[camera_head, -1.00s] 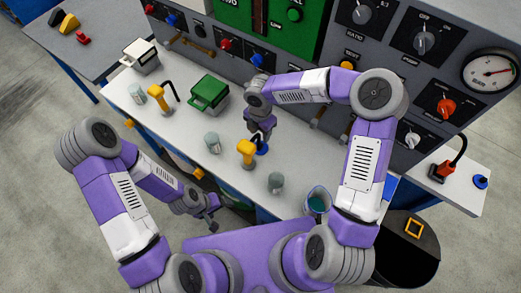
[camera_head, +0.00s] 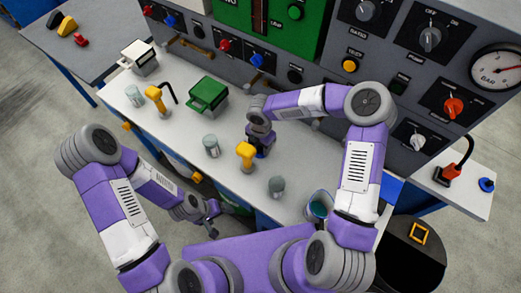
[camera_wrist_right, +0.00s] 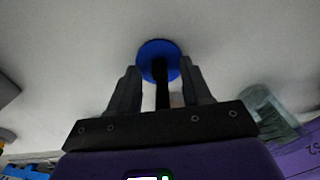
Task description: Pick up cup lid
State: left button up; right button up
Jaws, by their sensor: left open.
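A blue round cup lid (camera_wrist_right: 158,52) with an upright black stem shows in the right wrist view. My right gripper (camera_wrist_right: 160,82) is open, with one finger on each side of the stem and visible gaps between. In the head view my right gripper (camera_head: 260,148) is low over the white bench and mostly hides this lid. My left gripper (camera_head: 212,222) is open and empty in front of the bench edge. A second blue lid-like piece (camera_head: 487,184) lies on the bench at the far right.
The white bench (camera_head: 190,125) holds grey-green cups (camera_head: 211,147) (camera_head: 276,187), a yellow-handled tool (camera_head: 246,155) close to my right gripper, a green box (camera_head: 208,93) and a pitcher (camera_head: 318,207). The control panel (camera_head: 320,60) rises behind.

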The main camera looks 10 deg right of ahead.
grip_shut()
